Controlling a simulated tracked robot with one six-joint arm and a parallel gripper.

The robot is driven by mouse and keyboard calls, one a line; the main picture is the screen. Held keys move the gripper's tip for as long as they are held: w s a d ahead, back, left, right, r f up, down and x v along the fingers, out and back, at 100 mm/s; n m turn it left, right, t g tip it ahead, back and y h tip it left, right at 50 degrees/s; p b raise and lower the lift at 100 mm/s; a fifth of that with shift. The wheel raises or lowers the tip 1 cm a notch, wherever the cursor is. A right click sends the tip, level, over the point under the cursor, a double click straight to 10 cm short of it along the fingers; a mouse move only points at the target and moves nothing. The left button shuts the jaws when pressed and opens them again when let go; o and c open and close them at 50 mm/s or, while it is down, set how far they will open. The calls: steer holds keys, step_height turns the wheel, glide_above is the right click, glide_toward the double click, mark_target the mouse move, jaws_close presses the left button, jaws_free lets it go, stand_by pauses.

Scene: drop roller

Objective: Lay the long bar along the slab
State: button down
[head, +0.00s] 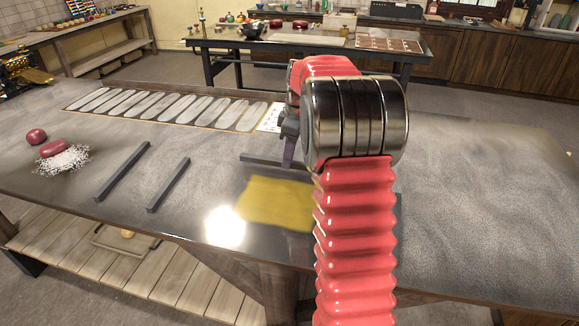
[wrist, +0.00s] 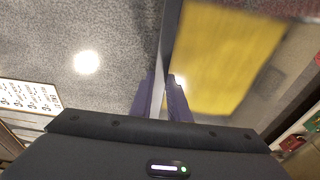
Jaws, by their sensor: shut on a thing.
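A long dark grey bar (head: 260,159) shows at the far side of the yellow slab (head: 275,203) in the head view, partly hidden by my arm. In the wrist view, the bar (wrist: 169,40) runs up from between the two fingers of my gripper (wrist: 164,98), which is shut on it. The slab (wrist: 225,60) lies flat just right of the bar there. In the head view my gripper (head: 289,150) is at the slab's far edge, mostly behind my red arm. I cannot tell whether the bar touches the table.
Two dark bars (head: 122,171) (head: 168,185) lie apart, left of the slab. A red ball (head: 36,136) and a red lump (head: 54,148) on white grains are at far left. A row of pale ovals (head: 165,107) lines the back edge. The table's right side is clear.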

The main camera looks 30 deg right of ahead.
mark_target(294, 162)
steer(key=shift+f, duration=1.8)
steer(key=c, duration=1.7)
jaws_free()
steer(key=shift+f, duration=0.15)
steer(key=r, duration=0.3)
steer(key=s+r, duration=0.1)
steer(key=r, duration=0.3)
steer(key=d+r, duration=0.1)
steer(key=r, duration=0.3)
steer(key=shift+s+d+r, duration=0.1)
steer(key=shift+s+r, duration=0.05)
steer(key=shift+r, duration=0.4)
